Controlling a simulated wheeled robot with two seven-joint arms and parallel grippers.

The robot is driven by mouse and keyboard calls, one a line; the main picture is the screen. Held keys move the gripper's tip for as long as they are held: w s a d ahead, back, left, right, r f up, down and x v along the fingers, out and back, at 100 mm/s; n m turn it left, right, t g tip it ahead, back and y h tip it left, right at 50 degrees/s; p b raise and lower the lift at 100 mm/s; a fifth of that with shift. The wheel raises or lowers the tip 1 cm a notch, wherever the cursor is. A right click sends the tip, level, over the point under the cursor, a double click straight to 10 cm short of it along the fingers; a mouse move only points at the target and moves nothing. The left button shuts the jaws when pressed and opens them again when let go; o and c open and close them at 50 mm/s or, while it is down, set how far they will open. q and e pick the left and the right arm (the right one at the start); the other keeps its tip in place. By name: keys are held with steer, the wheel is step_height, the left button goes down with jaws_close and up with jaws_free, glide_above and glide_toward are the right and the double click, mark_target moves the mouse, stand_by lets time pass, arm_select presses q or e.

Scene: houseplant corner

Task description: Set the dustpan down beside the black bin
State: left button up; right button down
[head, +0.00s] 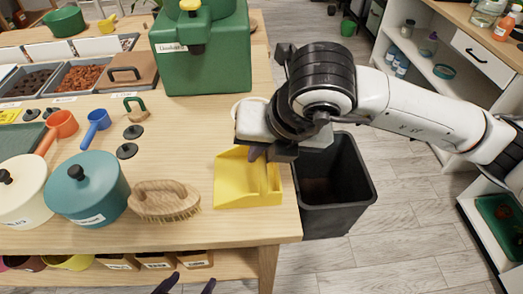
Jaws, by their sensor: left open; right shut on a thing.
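The yellow dustpan (232,186) is at the right end of the wooden table, flat and level, and I cannot tell whether it touches the tabletop. My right gripper (258,153) is shut on the dustpan's back part, and the wrist hides the handle area. The black bin (340,217) stands on the floor just right of the table's end, open at the top, partly hidden by my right arm. My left gripper (187,286) shows only as two dark fingertips at the bottom edge, apart and empty.
A wooden brush (165,201) lies left of the dustpan, with a teal pot (87,188) beyond it. A green canister (216,60) stands behind. Shelves (430,70) stand at the right. The floor (390,260) right of and in front of the bin is clear.

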steer(key=c, duration=1.8)
jaws_free()
steer(key=shift+o, duration=0.2)
steer(key=shift+r, duration=0.1)
steer(key=v, duration=1.2)
